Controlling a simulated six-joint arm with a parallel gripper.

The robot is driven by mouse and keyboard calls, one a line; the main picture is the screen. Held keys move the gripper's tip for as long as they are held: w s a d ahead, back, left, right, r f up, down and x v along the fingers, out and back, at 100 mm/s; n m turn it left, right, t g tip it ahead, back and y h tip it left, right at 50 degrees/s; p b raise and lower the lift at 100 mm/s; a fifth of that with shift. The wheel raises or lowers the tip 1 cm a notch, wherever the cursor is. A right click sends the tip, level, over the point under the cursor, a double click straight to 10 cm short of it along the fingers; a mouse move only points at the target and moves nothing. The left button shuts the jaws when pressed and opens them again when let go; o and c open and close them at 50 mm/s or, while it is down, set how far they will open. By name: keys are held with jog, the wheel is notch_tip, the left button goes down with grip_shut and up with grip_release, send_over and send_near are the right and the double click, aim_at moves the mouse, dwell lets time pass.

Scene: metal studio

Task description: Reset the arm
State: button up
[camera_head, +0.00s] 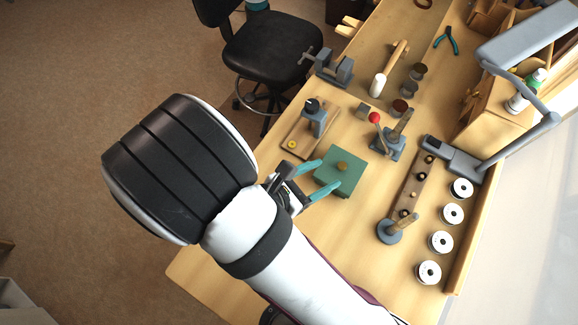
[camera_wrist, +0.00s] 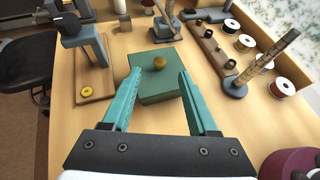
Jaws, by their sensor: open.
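My gripper (camera_head: 316,181) has two teal fingers and is open and empty, at the near edge of a green block (camera_head: 351,180) on the wooden workbench. In the wrist view my gripper (camera_wrist: 156,95) shows its fingers spread wide apart, with the green block (camera_wrist: 152,91) between and beyond them. A small brass-coloured ball or knob (camera_wrist: 159,62) sits on top of the block, clear of both fingers. Whether the fingertips touch the block I cannot tell.
A small press with a black knob (camera_head: 312,106) stands on a wooden board holding a yellow disc (camera_head: 292,144). A lamp (camera_head: 528,32) overhangs the right. A black chair (camera_head: 270,48) stands off the bench.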

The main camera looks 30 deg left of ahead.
jog(key=v, duration=1)
jog(key=shift+s, duration=0.2)
jog(key=d+r+n+g+y, duration=0.3)
jog(key=d+n, duration=0.6)
jog(key=n, duration=0.8)
jog(key=d+r+n+g+y, duration=0.3)
jog(key=d+r+n+g, duration=0.3)
jog(key=n, duration=1.1)
jog(key=d+g, duration=0.2)
jog(key=d, duration=0.1)
jog(key=shift+s+d+n+g, duration=0.3)
jog(key=shift+s+d, duration=0.05)
jog(key=shift+d, duration=0.05)
